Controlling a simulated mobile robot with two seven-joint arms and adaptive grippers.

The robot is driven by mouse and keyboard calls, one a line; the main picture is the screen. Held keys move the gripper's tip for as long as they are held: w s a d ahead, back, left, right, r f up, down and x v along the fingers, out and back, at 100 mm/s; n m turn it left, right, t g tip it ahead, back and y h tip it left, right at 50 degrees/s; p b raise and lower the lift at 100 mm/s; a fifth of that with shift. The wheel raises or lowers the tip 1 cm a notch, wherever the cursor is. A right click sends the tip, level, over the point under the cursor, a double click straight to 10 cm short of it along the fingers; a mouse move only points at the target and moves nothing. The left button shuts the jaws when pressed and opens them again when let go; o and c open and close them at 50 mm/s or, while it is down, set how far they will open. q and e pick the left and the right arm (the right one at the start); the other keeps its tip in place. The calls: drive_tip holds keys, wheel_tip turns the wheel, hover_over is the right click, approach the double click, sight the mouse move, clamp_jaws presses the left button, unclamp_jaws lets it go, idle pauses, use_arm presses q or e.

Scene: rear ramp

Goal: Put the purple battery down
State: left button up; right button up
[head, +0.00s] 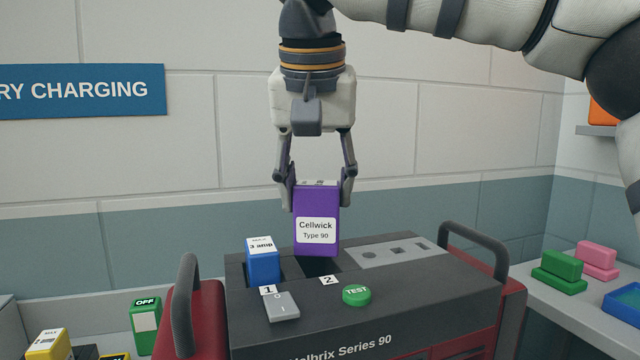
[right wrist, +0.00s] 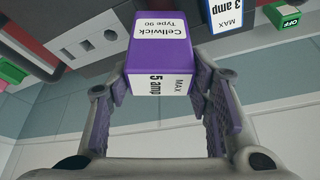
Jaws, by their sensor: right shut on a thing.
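The purple battery (head: 317,218), labelled "Cellwick Type 90", is upright in my right gripper (head: 318,190). The gripper is shut on its upper sides, pointing down. In the right wrist view the battery (right wrist: 160,50) shows a "MAX 5 amp" label on its top, between the fingers (right wrist: 168,100). The battery hangs over the dark slot marked 2 (head: 318,268) in the charger (head: 400,300). Its lower edge is at or just above the slot; I cannot tell exactly. A blue battery (head: 263,265) stands in slot 1. My left gripper is not in view.
The charger has a grey switch (head: 282,306), a green TEST button (head: 357,295) and raised handles (head: 187,300) at both sides. Green (head: 560,272) and pink (head: 597,258) blocks and a blue tray (head: 622,302) are at the right. A green OFF block (head: 146,325) and a yellow block (head: 52,345) are at lower left.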

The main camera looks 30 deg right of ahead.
drive_tip(key=shift+f, duration=0.5)
drive_tip(key=o, duration=1.5)
drive_tip(key=shift+s, duration=0.1)
drive_tip(key=shift+c, duration=0.2)
drive_tip(key=shift+r, duration=0.3)
drive_tip(key=v, duration=1.2)
drive_tip(key=shift+r, duration=0.3)
